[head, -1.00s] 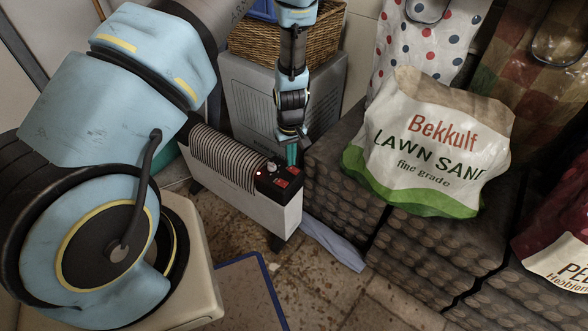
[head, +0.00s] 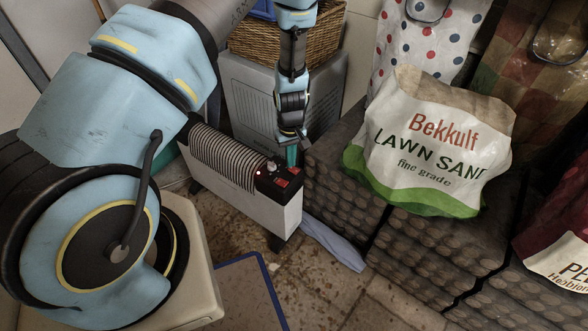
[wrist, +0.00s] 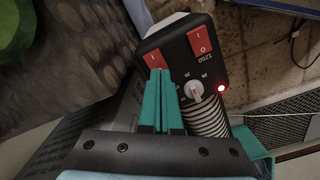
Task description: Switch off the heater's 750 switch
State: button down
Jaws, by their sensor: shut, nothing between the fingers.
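The heater (head: 262,208) is a white box with a ribbed top and a black control panel at one end. In the wrist view the panel (wrist: 178,46) carries two red rocker switches, a pale dial (wrist: 194,90) and a lit red light (wrist: 221,88). One switch (wrist: 199,40) is marked 1250. The other switch (wrist: 155,57), its label hidden, is the 750 switch by elimination. My gripper (wrist: 160,76) has teal fingers, shut and empty, with tips overlapping this switch's near end; contact cannot be told. In the head view my gripper (head: 292,156) points down at the panel's far edge.
Stacked dark blocks (head: 340,190) with a lawn sand bag (head: 432,145) on top stand close to the right of the heater. A grey case (head: 250,95) with a wicker basket (head: 262,45) stands behind. Open tiled floor (head: 325,290) lies in front.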

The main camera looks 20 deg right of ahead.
jog(key=shift+f, duration=0.5)
jog(key=shift+r+p, duration=2.6)
jog(key=shift+r, duration=0.95)
